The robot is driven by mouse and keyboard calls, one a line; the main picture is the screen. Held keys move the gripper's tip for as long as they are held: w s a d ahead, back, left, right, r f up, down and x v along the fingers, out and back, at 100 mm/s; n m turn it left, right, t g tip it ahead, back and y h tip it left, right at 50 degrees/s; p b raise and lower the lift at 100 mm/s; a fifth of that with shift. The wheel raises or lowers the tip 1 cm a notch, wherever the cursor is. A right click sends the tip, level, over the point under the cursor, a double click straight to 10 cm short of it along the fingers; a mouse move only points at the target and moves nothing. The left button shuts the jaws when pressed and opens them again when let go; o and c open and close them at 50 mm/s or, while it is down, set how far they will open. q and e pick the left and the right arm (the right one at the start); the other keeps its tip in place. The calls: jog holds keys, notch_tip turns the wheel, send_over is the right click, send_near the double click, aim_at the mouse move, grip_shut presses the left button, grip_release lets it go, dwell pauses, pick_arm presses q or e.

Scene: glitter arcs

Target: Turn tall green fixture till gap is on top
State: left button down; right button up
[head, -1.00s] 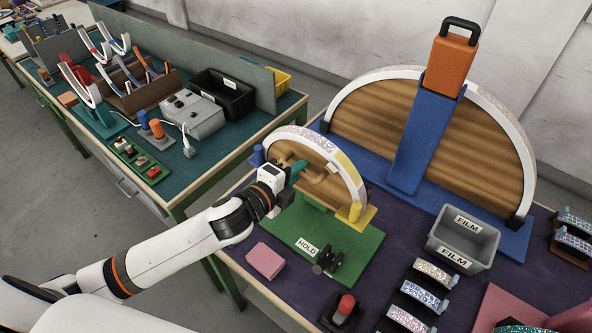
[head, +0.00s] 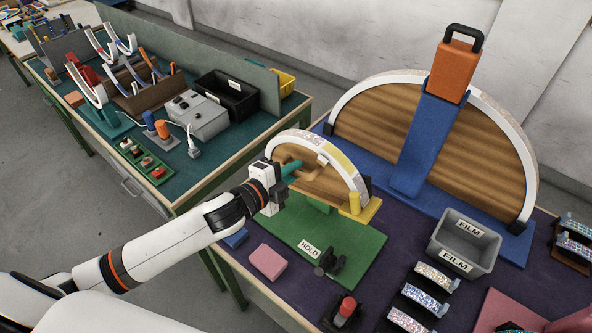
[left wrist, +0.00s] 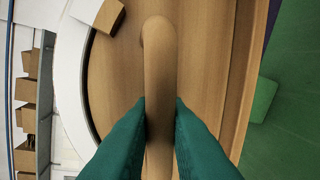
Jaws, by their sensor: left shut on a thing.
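The tall green fixture has a green base (head: 357,246) and an upright wooden face (head: 318,186) with a white arched rim (head: 345,167). A yellow stretch (head: 339,157) shows on the rim's upper right, with glittery stretches beside it. My left gripper (head: 291,171) is at the left part of the wooden face. In the left wrist view its teal fingers (left wrist: 159,135) are shut on a rounded wooden handle (left wrist: 158,70) that stands out from the face. The rim's left end is hidden behind my gripper. My right gripper is out of view.
A larger blue fixture (head: 407,191) with an orange-topped arm stands behind right. A grey FILM bin (head: 465,242), a pink block (head: 267,262), a red-topped tool (head: 345,311) and several glitter arcs lie nearby.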

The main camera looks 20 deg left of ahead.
pick_arm(q)
jog(key=shift+w+a+f+n+h, duration=0.15)
jog(key=shift+a+f+n+h, duration=0.1)
jog(key=shift+a+n, duration=0.2)
jog(key=shift+w+a+f+n+h, duration=0.15)
jog(key=shift+a+n+h, duration=0.15)
jog(key=shift+n, duration=0.25)
jog(key=shift+w+a+f+n, duration=0.2)
jog(key=shift+a+f+n, duration=0.3)
jog(key=shift+n, duration=0.4)
jog(key=shift+a+h, duration=0.1)
jog(key=shift+h, duration=0.15)
jog(key=c, duration=1.5)
grip_release()
jog(key=shift+a, duration=0.1)
jog(key=shift+b+v, duration=1.3)
jog(key=shift+v, duration=4.65)
